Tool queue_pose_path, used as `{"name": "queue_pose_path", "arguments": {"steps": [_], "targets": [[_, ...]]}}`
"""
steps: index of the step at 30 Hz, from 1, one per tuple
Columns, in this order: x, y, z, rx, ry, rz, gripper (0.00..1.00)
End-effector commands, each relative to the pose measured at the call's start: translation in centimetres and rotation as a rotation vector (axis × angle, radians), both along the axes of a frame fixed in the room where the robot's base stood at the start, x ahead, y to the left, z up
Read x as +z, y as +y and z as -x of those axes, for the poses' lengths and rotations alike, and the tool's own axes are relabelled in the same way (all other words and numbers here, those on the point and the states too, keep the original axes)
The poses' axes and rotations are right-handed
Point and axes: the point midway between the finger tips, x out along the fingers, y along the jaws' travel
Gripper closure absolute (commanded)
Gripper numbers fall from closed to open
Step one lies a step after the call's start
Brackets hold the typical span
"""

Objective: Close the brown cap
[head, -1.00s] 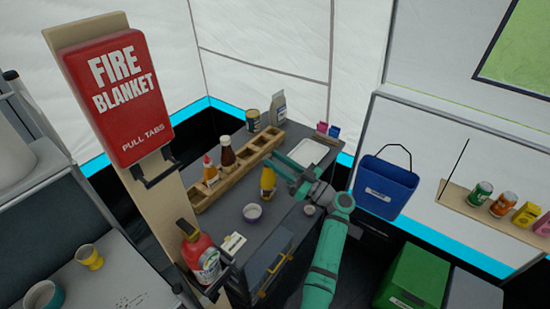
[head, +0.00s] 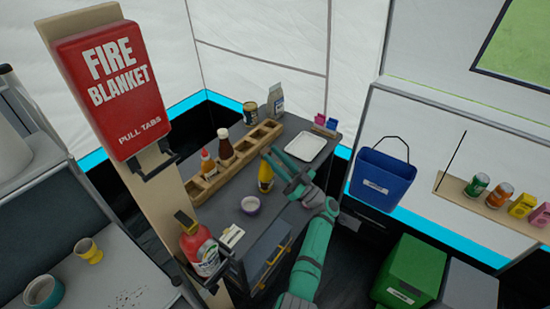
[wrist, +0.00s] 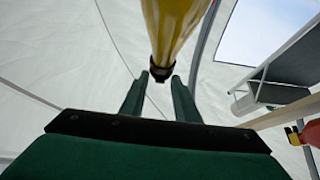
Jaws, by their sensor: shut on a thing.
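A yellow bottle (head: 265,179) stands on the dark counter (head: 289,209), in front of the wooden caddy. In the wrist view the yellow bottle (wrist: 172,28) comes down from the top edge and ends in a dark brown cap (wrist: 160,73). My gripper (head: 267,157) is at the cap end of the bottle, and its green fingers hide that end in the head view. In the wrist view my gripper (wrist: 160,84) has one finger on each side of the cap, shut on it. Whether the cap is fully closed cannot be seen.
The wooden caddy (head: 262,132) behind holds an orange-capped bottle (head: 207,165) and a brown bottle (head: 225,148). A white tray (head: 306,147) lies at the back right. A blue bin (head: 381,181) hangs at right.

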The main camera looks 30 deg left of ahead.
Motion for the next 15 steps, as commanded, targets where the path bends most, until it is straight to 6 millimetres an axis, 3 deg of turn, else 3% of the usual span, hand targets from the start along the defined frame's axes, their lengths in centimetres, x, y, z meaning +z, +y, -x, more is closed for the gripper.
{"name": "queue_pose_path", "arguments": {"steps": [2, 3, 5, 15], "targets": [[-0.24, 0.03, 0.06, 0.001, 0.003, 0.004, 0.94], [-0.24, 0.03, 0.06, 0.001, 0.003, 0.004, 0.69], [-0.23, 0.03, 0.05, 0.001, 0.003, 0.004, 0.55], [-0.17, -0.13, 0.0, 0.0, 0.001, 0.002, 0.52]]}}
